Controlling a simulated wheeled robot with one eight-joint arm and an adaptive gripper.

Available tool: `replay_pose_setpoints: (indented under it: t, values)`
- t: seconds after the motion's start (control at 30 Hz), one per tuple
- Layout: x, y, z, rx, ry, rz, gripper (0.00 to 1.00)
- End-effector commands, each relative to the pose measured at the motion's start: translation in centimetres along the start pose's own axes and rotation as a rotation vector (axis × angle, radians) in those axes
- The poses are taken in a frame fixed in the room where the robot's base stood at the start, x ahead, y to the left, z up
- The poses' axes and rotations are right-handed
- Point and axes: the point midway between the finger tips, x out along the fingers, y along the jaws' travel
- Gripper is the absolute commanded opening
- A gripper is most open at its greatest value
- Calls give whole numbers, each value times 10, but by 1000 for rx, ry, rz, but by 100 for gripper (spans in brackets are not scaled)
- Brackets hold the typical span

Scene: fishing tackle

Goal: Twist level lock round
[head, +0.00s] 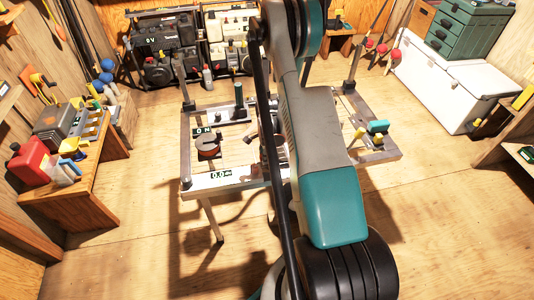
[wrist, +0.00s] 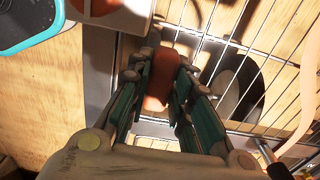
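An orange-red handle-like piece (wrist: 160,75), which may be the level lock, shows between the fingers of my gripper (wrist: 162,80) in the wrist view. The two green-sided fingers stand close on either side of it. I cannot tell whether both press on it. Its lower end shows between the fingers; what it is fixed to is unclear. In the head view my own arm covers the gripper and the middle of the framed table (head: 186,160).
The wrist view shows a wire grid (wrist: 240,45) at right, a white box with an orange round part (wrist: 97,6) and a teal-edged item (wrist: 25,25). In the head view, a red-brown dial (head: 208,147) marked ON sits on the table's left. A teal block (head: 378,126) is at right.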

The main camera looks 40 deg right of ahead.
Motion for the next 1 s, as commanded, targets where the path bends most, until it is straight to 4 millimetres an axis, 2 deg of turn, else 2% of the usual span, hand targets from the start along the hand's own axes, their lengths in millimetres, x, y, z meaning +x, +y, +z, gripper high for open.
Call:
replay_pose_setpoints:
  t: [0.03, 0.17, 0.2, 0.57, 1.0]
  values:
    - [0, 0, 0, -5, 0, 0, 32]
    - [0, 0, 0, -7, 0, 0, 52]
    - [0, 0, 0, -7, 0, 0, 53]
    - [-2, 0, 0, -9, 0, 0, 53]
    - [-39, 0, 0, -10, 0, 0, 53]
